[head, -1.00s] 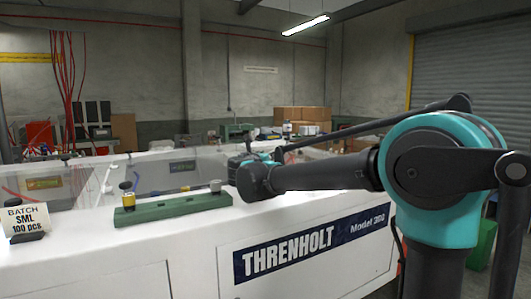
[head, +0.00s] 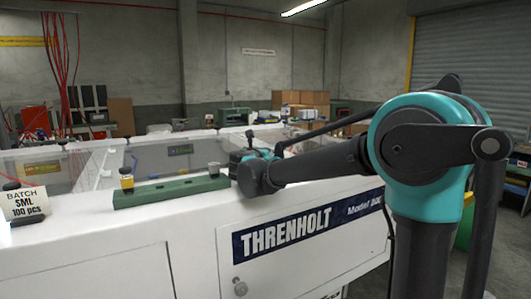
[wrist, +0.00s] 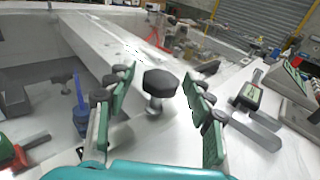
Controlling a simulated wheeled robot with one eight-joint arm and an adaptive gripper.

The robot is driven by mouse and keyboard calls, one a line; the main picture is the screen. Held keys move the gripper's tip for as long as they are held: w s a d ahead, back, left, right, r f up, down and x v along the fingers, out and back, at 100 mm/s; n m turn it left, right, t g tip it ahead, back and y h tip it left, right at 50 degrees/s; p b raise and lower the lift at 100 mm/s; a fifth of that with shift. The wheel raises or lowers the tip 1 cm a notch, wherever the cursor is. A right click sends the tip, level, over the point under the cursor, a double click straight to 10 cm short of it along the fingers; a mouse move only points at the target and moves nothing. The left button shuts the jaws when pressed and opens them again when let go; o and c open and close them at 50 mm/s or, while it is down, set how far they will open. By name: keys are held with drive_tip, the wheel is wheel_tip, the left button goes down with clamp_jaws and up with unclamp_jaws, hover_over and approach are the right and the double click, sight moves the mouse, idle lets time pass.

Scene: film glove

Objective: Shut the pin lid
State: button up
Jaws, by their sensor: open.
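My gripper (wrist: 158,92) is open in the wrist view, its green-padded fingers spread. A black knob (wrist: 161,83) on a short metal stem stands between and beyond the fingers, with visible gaps on both sides. I cannot tell whether this knob belongs to the pin lid, and no part is clearly identifiable as that lid. In the head view my arm reaches left over the white THRENHOLT machine (head: 205,262). Its wrist end hides the fingertips there.
A batch sign (head: 25,203) stands at the left. Clear panels (head: 100,160) edge the machine's open bays. A blue item (wrist: 80,108) stands left of my gripper.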

drive_tip(key=v, duration=1.2)
drive_tip(key=shift+s, duration=0.1)
